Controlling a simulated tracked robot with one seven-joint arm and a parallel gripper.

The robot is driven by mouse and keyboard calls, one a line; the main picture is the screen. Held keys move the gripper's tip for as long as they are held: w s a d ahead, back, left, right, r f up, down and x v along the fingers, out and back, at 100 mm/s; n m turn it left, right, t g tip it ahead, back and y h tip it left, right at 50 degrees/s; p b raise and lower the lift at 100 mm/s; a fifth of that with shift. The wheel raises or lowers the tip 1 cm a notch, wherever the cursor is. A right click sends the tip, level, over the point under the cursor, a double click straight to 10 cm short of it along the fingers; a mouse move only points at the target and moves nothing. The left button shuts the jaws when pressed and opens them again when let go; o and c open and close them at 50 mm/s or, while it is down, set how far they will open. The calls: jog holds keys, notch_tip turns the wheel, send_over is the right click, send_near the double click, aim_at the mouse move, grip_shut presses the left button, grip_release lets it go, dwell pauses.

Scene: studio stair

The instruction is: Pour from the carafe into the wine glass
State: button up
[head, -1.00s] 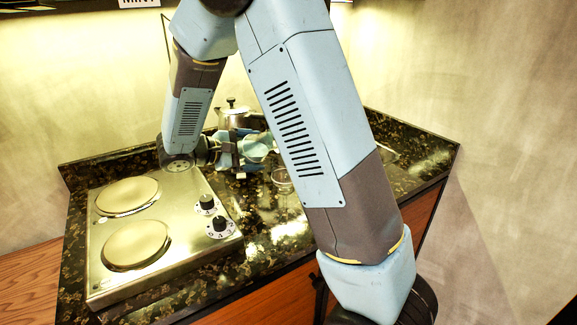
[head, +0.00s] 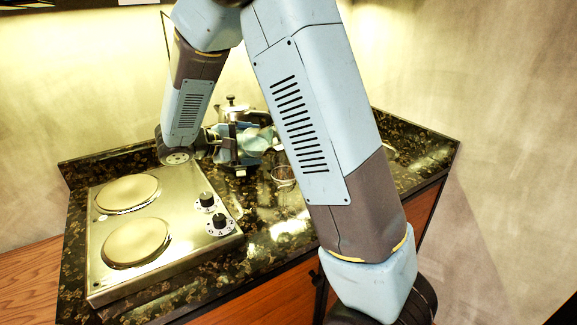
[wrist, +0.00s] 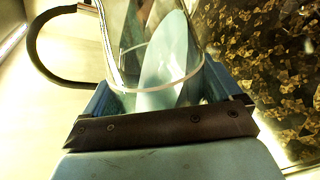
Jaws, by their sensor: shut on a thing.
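My gripper (head: 248,150) is beyond the stove, above the counter, with its jaws shut on the clear carafe (wrist: 195,75). In the wrist view the carafe fills the space between the blue fingers, and its dark curved handle (wrist: 38,50) sticks out to the left. A pale blue finger shows through the glass. In the head view the gripper mostly hides the carafe, and I cannot see its contents or spout. A small clear glass (head: 283,178), seemingly the wine glass, stands on the counter just right of and nearer than my gripper. My arm partly crowds it.
A steel two-plate stove (head: 165,235) with black knobs takes up the counter's left part. A metal pot (head: 231,109) with a black lid knob stands behind my gripper. The dark speckled counter (head: 262,225) is bare in front of the glass. Walls rise behind and right.

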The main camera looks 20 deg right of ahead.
aim_at(250, 130)
jog(key=shift+w+a+r+m+t+y+p, duration=0.1)
jog(key=shift+w+r+m+t+y+p, duration=0.1)
jog(key=shift+r+m+p, duration=0.35)
jog(key=shift+w+a+r+m+t+y+p, duration=0.1)
jog(key=shift+r+m+t+y+p, duration=0.15)
jog(key=shift+r, duration=0.5)
dwell(0.8)
jog(key=shift+s+d+r+m+t+p, duration=0.15)
jog(key=shift+r+m+p, duration=0.1)
jog(key=shift+r, duration=0.15)
jog(key=shift+s+d+r+m+t+p, duration=0.1)
jog(key=shift+r+m+p, duration=0.05)
jog(key=shift+r+m, duration=0.15)
dwell(0.6)
jog(key=shift+r+p, duration=0.45)
jog(key=shift+p, duration=0.35)
dwell(1.5)
